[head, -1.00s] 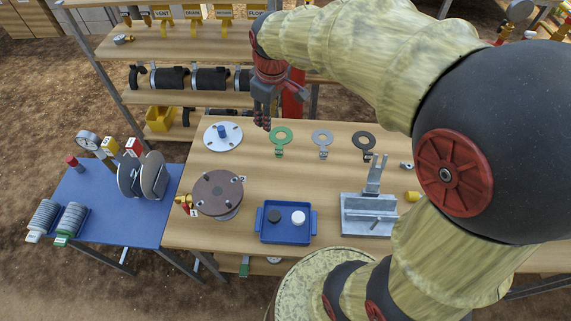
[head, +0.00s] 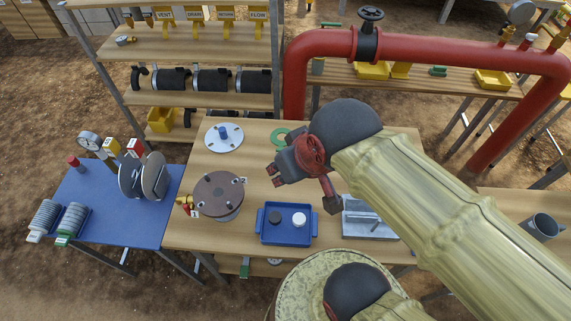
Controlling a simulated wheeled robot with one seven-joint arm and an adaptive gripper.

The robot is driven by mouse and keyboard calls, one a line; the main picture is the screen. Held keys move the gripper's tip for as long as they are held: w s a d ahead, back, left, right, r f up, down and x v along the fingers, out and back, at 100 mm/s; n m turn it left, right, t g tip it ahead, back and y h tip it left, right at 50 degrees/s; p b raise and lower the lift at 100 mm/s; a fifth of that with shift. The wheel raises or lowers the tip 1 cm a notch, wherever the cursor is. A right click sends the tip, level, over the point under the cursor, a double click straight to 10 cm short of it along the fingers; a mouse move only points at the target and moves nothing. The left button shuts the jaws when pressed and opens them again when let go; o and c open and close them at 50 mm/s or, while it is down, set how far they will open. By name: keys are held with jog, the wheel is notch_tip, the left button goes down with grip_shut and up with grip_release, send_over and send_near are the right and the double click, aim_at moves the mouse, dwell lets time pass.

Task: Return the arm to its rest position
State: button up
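My gripper (head: 276,176) is in the head view above the wooden table (head: 215,157), at the end of my folded arm. It points left and down, above and behind the blue tray. Its fingers are small and partly turned away, so their opening is unclear. I see nothing held in it. My arm covers much of the table's right side.
The blue tray (head: 261,237) holds a black and a white puck. A brown flange (head: 218,194), a white disc (head: 224,138), a green ring (head: 281,137) and a partly hidden grey metal fixture (head: 362,222) share the table. A red pipe (head: 295,85) rises behind.

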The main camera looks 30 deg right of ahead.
notch_tip(320, 180, down, 9)
jog(key=b, duration=0.9)
jog(key=shift+f, duration=0.15)
